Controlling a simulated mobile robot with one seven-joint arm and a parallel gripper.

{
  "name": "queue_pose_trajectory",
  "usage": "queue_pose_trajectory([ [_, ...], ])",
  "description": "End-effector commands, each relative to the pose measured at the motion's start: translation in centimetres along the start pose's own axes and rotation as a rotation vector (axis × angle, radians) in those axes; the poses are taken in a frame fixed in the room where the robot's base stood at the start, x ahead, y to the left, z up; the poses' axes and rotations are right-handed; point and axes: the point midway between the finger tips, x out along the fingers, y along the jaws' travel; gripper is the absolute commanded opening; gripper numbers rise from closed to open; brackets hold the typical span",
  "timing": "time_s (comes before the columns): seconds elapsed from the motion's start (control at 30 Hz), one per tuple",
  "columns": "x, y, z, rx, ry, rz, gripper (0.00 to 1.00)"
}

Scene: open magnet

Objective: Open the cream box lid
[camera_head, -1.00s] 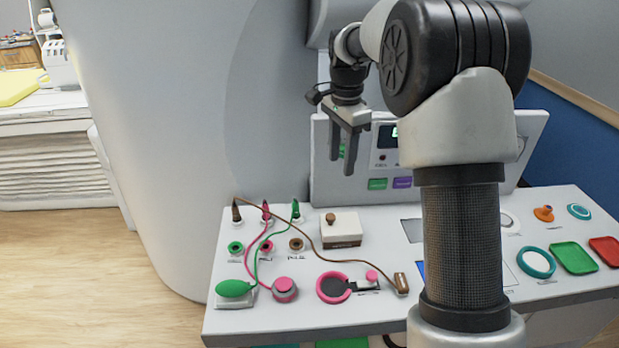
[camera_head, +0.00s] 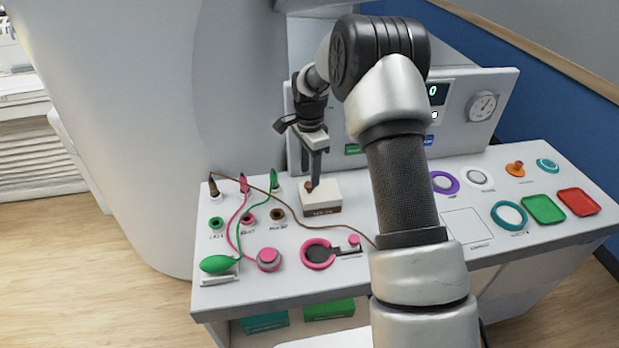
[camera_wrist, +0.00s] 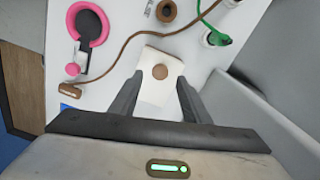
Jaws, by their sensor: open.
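The cream box (camera_head: 321,196) stands on the white console top, with a cream lid, a brown knob and a brown lower band. Its lid looks closed. In the wrist view the lid (camera_wrist: 152,60) and its round brown knob (camera_wrist: 160,72) show ahead of my fingers. My gripper (camera_head: 313,184) is over the box in the head view, pointing down, with its tips close to the knob. In the wrist view my gripper (camera_wrist: 158,100) is open, one finger on each side of the lid's near part. Whether the fingers touch the box I cannot tell.
A brown cable (camera_wrist: 130,42) runs across the console beside the box. A pink ring (camera_head: 318,253), a green bulb (camera_head: 216,264) and coloured plugs surround it. An upright panel (camera_head: 470,105) stands behind. Green (camera_head: 544,209) and red (camera_head: 577,202) trays lie at the right.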

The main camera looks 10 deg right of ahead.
Motion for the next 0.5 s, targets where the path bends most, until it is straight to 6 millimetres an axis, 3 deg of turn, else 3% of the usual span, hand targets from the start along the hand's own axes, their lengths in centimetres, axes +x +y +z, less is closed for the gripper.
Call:
queue_pose_trajectory([
  [0.2, 2.8, 0.0, 0.0, -0.001, -0.001, 0.001, 0.43],
  [0.5, 3.4, 0.0, 0.0, -0.001, 0.0, -0.001, 0.43],
])
